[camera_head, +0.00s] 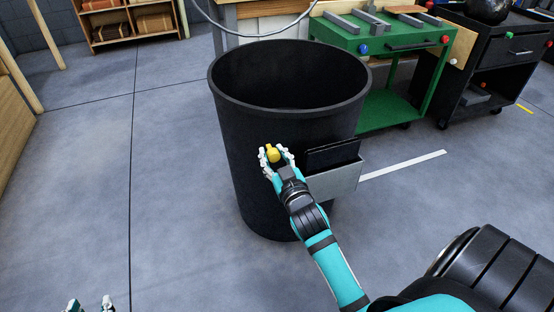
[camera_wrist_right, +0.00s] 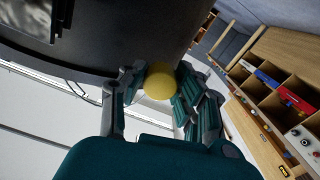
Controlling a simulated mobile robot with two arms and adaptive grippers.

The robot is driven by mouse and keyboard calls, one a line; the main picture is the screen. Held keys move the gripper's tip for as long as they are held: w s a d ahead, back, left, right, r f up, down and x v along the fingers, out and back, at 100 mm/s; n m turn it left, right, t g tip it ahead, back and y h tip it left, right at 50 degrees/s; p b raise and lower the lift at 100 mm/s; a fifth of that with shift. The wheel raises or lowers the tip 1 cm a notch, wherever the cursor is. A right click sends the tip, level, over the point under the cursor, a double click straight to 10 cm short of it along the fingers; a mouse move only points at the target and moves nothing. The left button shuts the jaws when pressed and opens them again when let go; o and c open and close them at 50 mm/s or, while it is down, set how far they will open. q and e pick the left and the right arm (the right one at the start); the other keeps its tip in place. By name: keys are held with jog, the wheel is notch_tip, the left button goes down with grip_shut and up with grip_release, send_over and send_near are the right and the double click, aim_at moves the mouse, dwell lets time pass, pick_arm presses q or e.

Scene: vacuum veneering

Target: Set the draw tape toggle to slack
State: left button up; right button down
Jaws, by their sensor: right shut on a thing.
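A yellow toggle knob (camera_head: 273,154) sits at the side of a large black round bin (camera_head: 245,135). I take it to be the draw tape toggle. My right gripper (camera_head: 275,156) has its fingers on both sides of the knob and is shut on it. In the right wrist view the yellow knob (camera_wrist_right: 160,82) lies between the fingertips, with the dark bin wall (camera_wrist_right: 130,35) just beyond. The knob's mount is hidden. My left gripper (camera_head: 90,306) shows only its fingertips at the bottom left edge, apart from the bin.
A grey holder (camera_head: 335,182) with a black flat item (camera_head: 332,155) is fixed on the bin's side, right of the knob. A green cart (camera_head: 385,45) and a black cabinet (camera_head: 500,55) stand behind on the right. The floor left of the bin is clear.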

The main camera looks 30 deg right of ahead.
jog(key=shift+x, duration=1.15)
pick_arm(q)
jog(key=shift+s+a+f+g, duration=0.2)
jog(key=shift+s+f+g, duration=0.15)
jog(key=shift+f, duration=0.1)
jog(key=shift+s+a+f+g, duration=0.15)
jog(key=shift+s+f+g, duration=0.05)
jog(key=shift+f+g, duration=0.2)
pick_arm(e)
jog(key=c, duration=0.9)
grip_release()
jog(key=shift+c, duration=0.2)
jog(key=v, duration=1.2)
